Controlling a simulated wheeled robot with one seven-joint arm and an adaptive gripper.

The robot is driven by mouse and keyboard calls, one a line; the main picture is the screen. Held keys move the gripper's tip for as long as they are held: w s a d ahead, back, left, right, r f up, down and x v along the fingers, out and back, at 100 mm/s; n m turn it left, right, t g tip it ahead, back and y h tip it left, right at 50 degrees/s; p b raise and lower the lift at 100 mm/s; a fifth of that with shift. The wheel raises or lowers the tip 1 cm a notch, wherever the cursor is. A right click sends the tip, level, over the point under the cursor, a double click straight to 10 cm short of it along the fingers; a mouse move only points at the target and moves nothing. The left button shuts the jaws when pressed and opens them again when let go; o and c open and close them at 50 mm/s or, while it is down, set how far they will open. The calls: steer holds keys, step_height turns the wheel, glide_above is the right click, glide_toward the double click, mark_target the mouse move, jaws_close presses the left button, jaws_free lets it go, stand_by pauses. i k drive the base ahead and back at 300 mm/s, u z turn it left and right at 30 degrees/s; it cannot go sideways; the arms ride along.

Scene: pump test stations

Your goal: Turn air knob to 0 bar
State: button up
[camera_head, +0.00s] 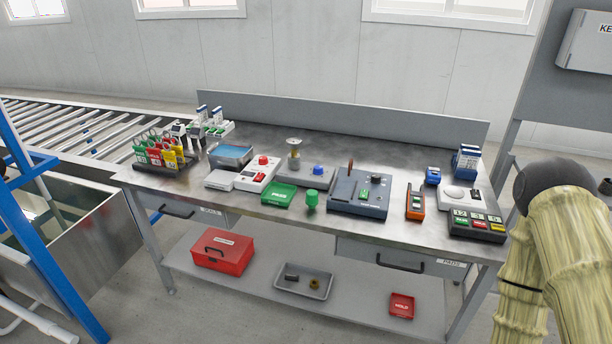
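A steel workbench (270,135) stands ahead with several devices on it. A small blue knob (318,169) sits on a low grey unit (322,179) near the middle of the bench, beside an upright fitting with a pale round top (294,143). This may be the air knob, but no label or bar scale is readable, so its setting cannot be told. A green knob-like piece (312,197) stands in front of it. My arm, in a pale yellow cover, shows at the right edge, apart from the bench devices. My gripper is not in view.
A white box with a red button (258,174), a green tray (280,194), a dark grey control box (358,194) and an orange handheld device (415,203) surround the unit. Tag holders (160,160) stand left. A red case (222,250) is on the lower shelf.

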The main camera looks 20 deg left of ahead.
mark_target(319, 170)
steer(key=z, duration=0.1)
steer(key=k, duration=1.05)
steer(key=u, duration=1.45)
steer(key=i, duration=0.9)
steer(key=u, duration=0.4)
steer(key=i, duration=0.95)
steer(key=z, duration=1.05)
steer(key=i, duration=0.7)
steer(key=z, duration=0.75)
